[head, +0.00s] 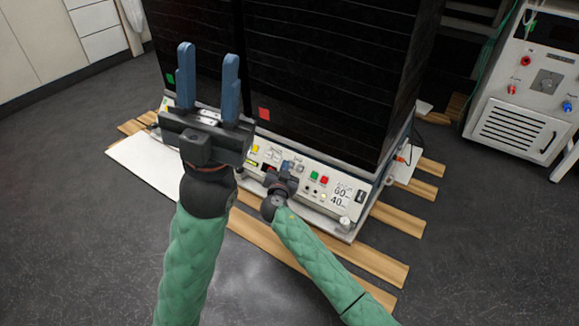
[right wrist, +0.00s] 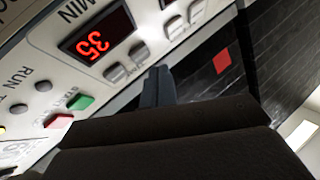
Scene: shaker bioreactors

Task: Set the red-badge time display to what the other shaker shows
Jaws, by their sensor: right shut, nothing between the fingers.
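The red badge (head: 264,114) is on the dark cabinet of the right shaker; it also shows in the right wrist view (right wrist: 222,61). That shaker's light control panel (head: 318,181) is below it. In the right wrist view, its time display (right wrist: 96,45), marked MIN, appears to read 35 in red, with grey buttons (right wrist: 138,52) beside it. My right gripper (head: 290,166) is shut and empty, its blue fingertips (right wrist: 158,86) close to these buttons; contact is unclear. The other shaker has a green badge (head: 170,78); its display is not readable here. My left gripper (head: 208,78) is open and empty, raised before the shakers.
A green button (right wrist: 81,102) and a red button (right wrist: 58,121) sit near the display. Wooden slats (head: 398,222) lie under the shakers. A white machine (head: 523,90) stands at right. The dark floor (head: 480,240) at front right is clear.

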